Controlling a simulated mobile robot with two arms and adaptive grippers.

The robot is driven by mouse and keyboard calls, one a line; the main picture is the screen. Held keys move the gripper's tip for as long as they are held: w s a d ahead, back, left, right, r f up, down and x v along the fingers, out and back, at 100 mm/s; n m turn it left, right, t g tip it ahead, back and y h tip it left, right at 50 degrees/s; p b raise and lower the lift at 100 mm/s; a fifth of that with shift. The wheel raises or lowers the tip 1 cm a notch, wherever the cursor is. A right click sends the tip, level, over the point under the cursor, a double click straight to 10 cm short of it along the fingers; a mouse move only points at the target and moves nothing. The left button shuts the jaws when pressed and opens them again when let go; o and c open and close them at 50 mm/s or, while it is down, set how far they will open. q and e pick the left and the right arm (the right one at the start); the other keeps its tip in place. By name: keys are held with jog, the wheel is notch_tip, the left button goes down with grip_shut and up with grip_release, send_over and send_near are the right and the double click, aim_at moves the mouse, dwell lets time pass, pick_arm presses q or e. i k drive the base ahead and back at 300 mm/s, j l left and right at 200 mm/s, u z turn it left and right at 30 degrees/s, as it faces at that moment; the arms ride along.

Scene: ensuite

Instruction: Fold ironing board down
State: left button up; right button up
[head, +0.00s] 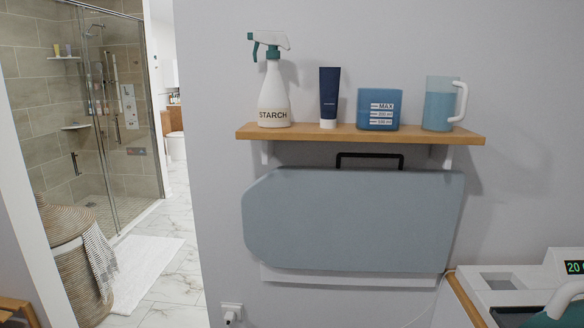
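A blue-grey ironing board (350,222) is on the wall in the middle of the head view. It stands upright, flat against a white backing (350,277) whose lower edge shows beneath it. A black handle (370,156) sticks up behind its top edge, just under the shelf. How the board is hinged or latched is hidden behind it. Neither of my grippers is in the head view.
A wooden shelf (225,131) above the board holds a starch bottle (274,92), dark tube (329,98), blue container (379,109) and jug (438,105). A white appliance (515,290) stands lower right. A basket (80,262) and shower are left.

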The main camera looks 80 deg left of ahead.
aim_at(402, 220)
jog(key=u, duration=2.05)
